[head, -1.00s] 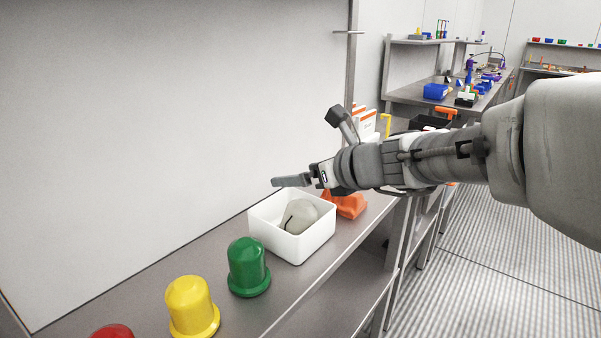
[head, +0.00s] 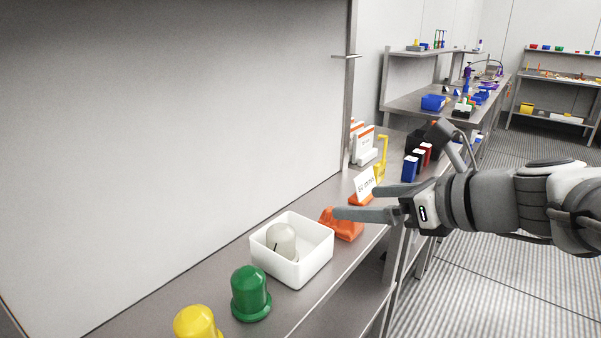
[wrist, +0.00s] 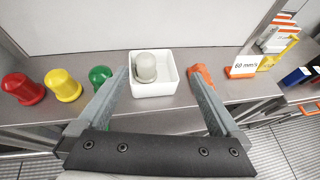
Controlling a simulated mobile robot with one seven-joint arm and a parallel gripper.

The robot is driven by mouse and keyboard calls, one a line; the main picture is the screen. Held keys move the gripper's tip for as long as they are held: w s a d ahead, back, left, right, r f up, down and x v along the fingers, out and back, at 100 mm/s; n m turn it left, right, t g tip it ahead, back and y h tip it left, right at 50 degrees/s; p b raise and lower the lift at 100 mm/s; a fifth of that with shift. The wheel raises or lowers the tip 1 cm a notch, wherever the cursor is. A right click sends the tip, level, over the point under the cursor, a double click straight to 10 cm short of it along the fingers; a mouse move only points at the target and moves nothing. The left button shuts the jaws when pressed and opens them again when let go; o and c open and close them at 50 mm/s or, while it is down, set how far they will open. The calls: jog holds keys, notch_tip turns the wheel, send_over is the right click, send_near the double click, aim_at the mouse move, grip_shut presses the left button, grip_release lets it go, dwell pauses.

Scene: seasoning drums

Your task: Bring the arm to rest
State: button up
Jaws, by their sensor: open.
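My gripper (head: 352,202) reaches in from the right in the head view, in front of the shelf edge, with nothing between its fingers. In the wrist view my gripper (wrist: 164,80) shows its two fingers wide apart and empty. A white bin (head: 298,273) stands on the shelf, left of and below my fingers. A grey-beige drum (head: 281,240) is inside the bin, and it also shows in the wrist view (wrist: 146,66). An orange object (head: 345,228) lies right of the bin, close to my lower finger in the picture.
A green drum (head: 250,293) and a yellow drum (head: 196,322) stand left of the bin. A red drum (wrist: 23,88) shows in the wrist view. A card (head: 365,183), a yellow stand (head: 382,155) and blue, black and red items are at the right. The aisle floor (head: 490,280) is clear.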

jog(key=s+d+f+n+g+h, duration=0.2)
jog(key=s+f+n+h, duration=0.4)
jog(key=n, duration=0.8)
jog(key=s+d+f+n+g+h, duration=0.3)
jog(key=s+n, duration=0.4)
jog(key=n, duration=0.7)
notch_tip(320, 180, up, 14)
jog(key=t+p, duration=0.1)
jog(key=p, duration=1.3)
jog(key=shift+a+f+y+p, duration=0.15)
jog(key=shift+a+y+p, duration=0.15)
jog(key=shift+a+p, duration=0.15)
jog(key=shift+s, duration=0.1)
jog(key=shift+c, duration=0.2)
